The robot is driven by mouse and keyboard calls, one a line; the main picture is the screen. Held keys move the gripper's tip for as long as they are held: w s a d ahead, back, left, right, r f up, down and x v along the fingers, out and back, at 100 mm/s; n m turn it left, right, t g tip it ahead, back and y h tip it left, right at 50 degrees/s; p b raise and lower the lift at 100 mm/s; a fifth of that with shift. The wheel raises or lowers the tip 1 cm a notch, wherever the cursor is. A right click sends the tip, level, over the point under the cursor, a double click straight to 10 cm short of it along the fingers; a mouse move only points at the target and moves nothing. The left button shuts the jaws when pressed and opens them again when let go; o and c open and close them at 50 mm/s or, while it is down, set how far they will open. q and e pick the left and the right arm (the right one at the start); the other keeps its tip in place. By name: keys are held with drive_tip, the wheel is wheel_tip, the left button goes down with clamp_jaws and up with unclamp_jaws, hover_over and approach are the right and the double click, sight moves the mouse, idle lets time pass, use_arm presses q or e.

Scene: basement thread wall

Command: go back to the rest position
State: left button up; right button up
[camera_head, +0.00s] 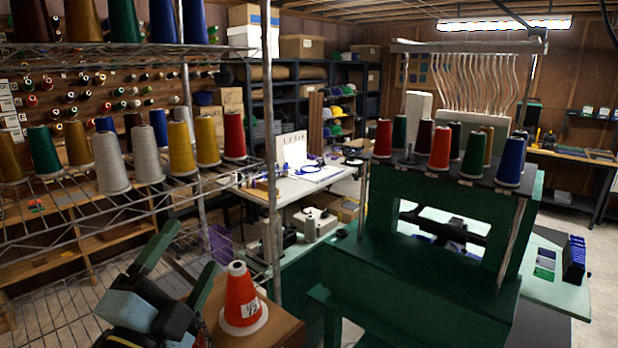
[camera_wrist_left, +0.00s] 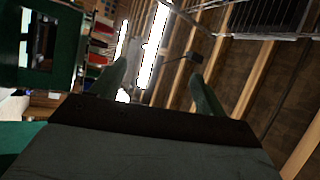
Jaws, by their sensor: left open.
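My left gripper (camera_head: 191,247) is at the lower left of the head view, its two green fingers pointing up and spread apart. Nothing is between them. It is in front of the wire shelf, just left of an orange-red thread cone (camera_head: 240,292). In the left wrist view the open fingers (camera_wrist_left: 158,70) point toward the ceiling and its lights, with empty space between them. My right gripper is not in view.
The orange-red cone stands upright on a brown wooden surface (camera_head: 272,325). A wire shelf (camera_head: 60,224) with several thread cones fills the left. A green embroidery machine (camera_head: 420,240) with several cones on top stands right. A white table (camera_head: 312,184) is behind.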

use_arm(q)
drive_tip(key=s+a+f+n+g+y, duration=0.1)
drive_tip(key=a+f+n+g+y, duration=0.2)
drive_tip(key=f, duration=0.4)
drive_tip(key=a+f+n+g+y, duration=0.1)
drive_tip(key=f+n+g+y, duration=0.1)
drive_tip(key=f+n, duration=0.35)
drive_tip(key=s+a+f+n+g, duration=0.2)
drive_tip(key=s+f+n+g, duration=0.5)
drive_tip(key=s+f+g, duration=0.9)
drive_tip(key=s+f+t+b, duration=0.1)
drive_tip(key=s+f+b, duration=0.15)
drive_tip(key=f, duration=1.05)
drive_tip(key=s+f+b, duration=0.2)
drive_tip(key=f+b, duration=0.1)
drive_tip(key=f, duration=1)
drive_tip(key=s+f+t+b, duration=0.1)
drive_tip(key=s+f+b, duration=0.1)
drive_tip(key=f, duration=1.1)
drive_tip(key=s+a+f+g+b, duration=0.1)
drive_tip(key=s+f+b, duration=0.5)
drive_tip(key=s+f, duration=1)
wheel_tip(320, 180, down, 4)
drive_tip(key=shift+a+r+g, duration=0.1)
drive_tip(key=shift+a+g, duration=0.2)
drive_tip(key=shift+a, duration=0.55)
